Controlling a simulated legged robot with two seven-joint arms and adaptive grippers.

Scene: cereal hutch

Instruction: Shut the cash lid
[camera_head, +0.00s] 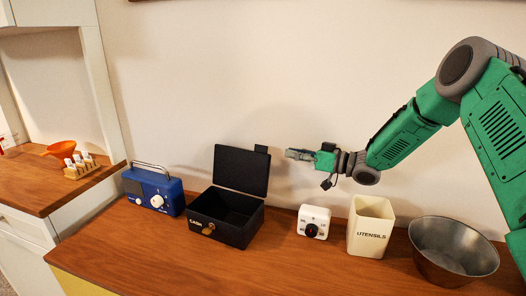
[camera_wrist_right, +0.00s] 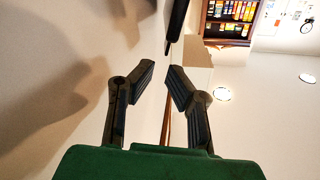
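The black cash box (camera_head: 226,222) stands on the wooden counter with its lid (camera_head: 241,170) raised upright at the back. The box is open and looks empty. My right gripper (camera_head: 290,154) is just right of the lid's upper part, at about the height of its top edge, pointing left. In the right wrist view its two fingers (camera_wrist_right: 160,82) are apart with nothing between them. A dark edge, which looks like the lid (camera_wrist_right: 178,18), shows beyond the fingertips. I cannot tell whether the gripper touches the lid; a small gap seems to show. My left gripper is not in view.
A blue radio (camera_head: 153,190) stands left of the box. A white timer (camera_head: 314,221), a cream utensils holder (camera_head: 370,226) and a metal bowl (camera_head: 453,250) stand to its right. The wall (camera_head: 330,60) is close behind. Bare counter (camera_head: 290,260) lies in front.

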